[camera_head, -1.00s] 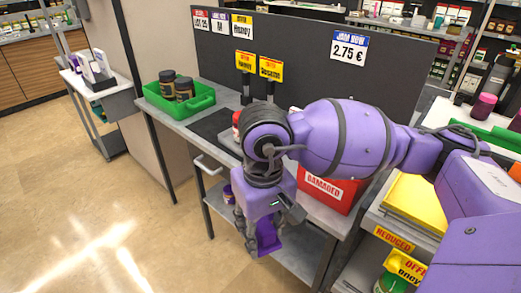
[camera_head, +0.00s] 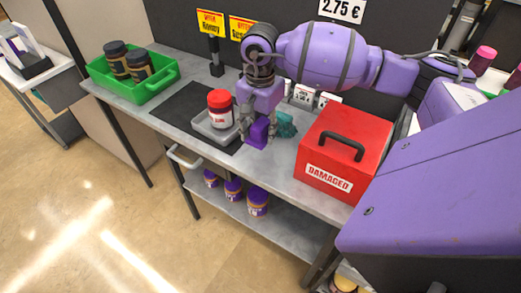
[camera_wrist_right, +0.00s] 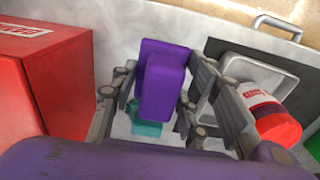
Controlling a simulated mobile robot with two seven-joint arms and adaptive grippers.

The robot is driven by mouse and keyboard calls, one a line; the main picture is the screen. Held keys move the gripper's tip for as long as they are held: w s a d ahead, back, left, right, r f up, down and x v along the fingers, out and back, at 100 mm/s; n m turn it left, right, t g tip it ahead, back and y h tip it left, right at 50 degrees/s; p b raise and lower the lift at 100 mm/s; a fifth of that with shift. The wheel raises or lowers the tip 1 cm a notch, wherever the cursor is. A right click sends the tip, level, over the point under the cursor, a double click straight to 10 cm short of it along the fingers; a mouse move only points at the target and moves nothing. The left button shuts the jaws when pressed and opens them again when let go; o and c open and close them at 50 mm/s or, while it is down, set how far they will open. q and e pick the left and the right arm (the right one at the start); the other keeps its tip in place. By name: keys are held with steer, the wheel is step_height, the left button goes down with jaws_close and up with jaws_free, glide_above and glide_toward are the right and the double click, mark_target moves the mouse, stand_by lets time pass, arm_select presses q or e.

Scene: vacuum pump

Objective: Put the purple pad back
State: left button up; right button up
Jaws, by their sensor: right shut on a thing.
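My right gripper (camera_head: 256,139) is shut on the purple pad (camera_head: 258,132), a small purple block. It holds the pad over the metal tabletop, between a grey tray and a red box. In the right wrist view the purple pad (camera_wrist_right: 160,78) sits between the two fingers. A teal item (camera_head: 285,124) lies on the table just behind and right of the gripper. It also shows beyond the pad in the wrist view (camera_wrist_right: 147,127). I cannot tell whether the pad touches the table. My left gripper is not in view.
The grey tray (camera_head: 208,135) holds a red-lidded jar (camera_head: 220,110), close left of the gripper. The red DAMAGED box (camera_head: 365,140) stands right. A green crate (camera_head: 150,92) with dark jars is at the left. Price cards (camera_head: 303,96) stand behind. Purple-lidded jars (camera_head: 233,188) are on the lower shelf.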

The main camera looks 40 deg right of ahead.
mark_target(260, 123)
step_height(260, 123, down, 4)
steer(key=shift+w+r, duration=0.15)
steer(key=shift+f+p, duration=0.3)
steer(key=shift+f, duration=1.6)
steer(key=shift+f, duration=0.2)
steer(key=o, duration=1.1)
step_height(260, 123, up, 12)
steer(key=shift+a+r+b, duration=0.1)
steer(key=shift+r+b, duration=0.1)
steer(key=shift+b, duration=0.15)
